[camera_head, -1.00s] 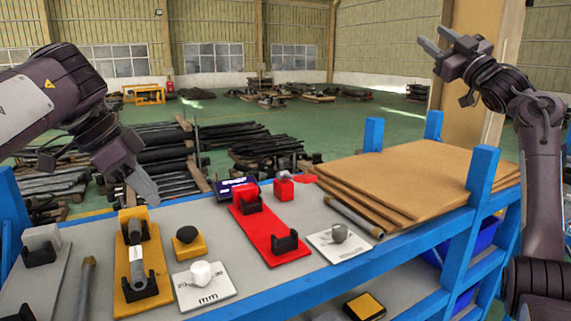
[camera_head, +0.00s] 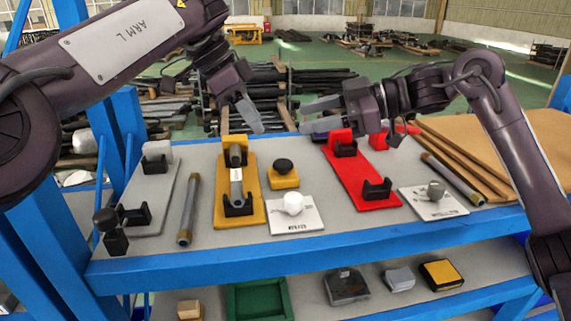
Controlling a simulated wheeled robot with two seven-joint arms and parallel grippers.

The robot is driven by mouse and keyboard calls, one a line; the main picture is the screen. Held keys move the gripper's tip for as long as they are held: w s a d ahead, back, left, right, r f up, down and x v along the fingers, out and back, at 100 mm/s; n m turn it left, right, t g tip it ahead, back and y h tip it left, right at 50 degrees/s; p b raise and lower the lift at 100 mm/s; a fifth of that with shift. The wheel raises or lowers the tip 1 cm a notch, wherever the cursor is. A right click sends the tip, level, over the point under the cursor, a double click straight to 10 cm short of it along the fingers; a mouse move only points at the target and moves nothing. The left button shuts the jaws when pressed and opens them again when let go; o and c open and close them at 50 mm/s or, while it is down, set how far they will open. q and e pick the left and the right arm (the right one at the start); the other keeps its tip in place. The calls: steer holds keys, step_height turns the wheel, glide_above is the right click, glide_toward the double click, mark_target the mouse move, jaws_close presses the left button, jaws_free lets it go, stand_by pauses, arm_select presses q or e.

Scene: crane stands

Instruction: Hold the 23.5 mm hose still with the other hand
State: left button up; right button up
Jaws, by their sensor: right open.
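A grey tube with a white label (camera_head: 236,178) lies in the black cradles of the yellow stand (camera_head: 225,218). Another grey tube with brown ends (camera_head: 188,208) lies on the bench left of it, and a similar one (camera_head: 450,178) lies at the right beside brown boards. I cannot tell which is the 23.5 mm hose. My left gripper (camera_head: 250,118) hangs above and right of the yellow stand, apart from the tubes; its fingers overlap in view, so its opening is unclear. My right gripper (camera_head: 318,114) is open and empty, pointing left above the back of the bench.
A red stand (camera_head: 357,178) with black cradles is empty. A grey stand (camera_head: 160,205) is at the left. Blue posts (camera_head: 115,140) rise at the left.

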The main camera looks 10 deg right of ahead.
mark_target(240, 194)
steer(key=s+a+f+g, duration=0.2)
steer(key=s+a+f, duration=0.1)
steer(key=s+a+f+g+h, duration=0.1)
steer(key=s+a+f+g, duration=0.1)
steer(key=s+a+f, duration=0.1)
steer(key=shift+a+f+n, duration=0.3)
steer(key=shift+a+f, duration=0.1)
steer(key=shift+a, duration=0.1)
steer(key=x, duration=0.7)
steer(key=shift+a+f, duration=0.1)
steer(key=shift+f, duration=0.05)
steer(key=shift+s, duration=0.1)
steer(key=shift+c, duration=0.3)
jaws_close()
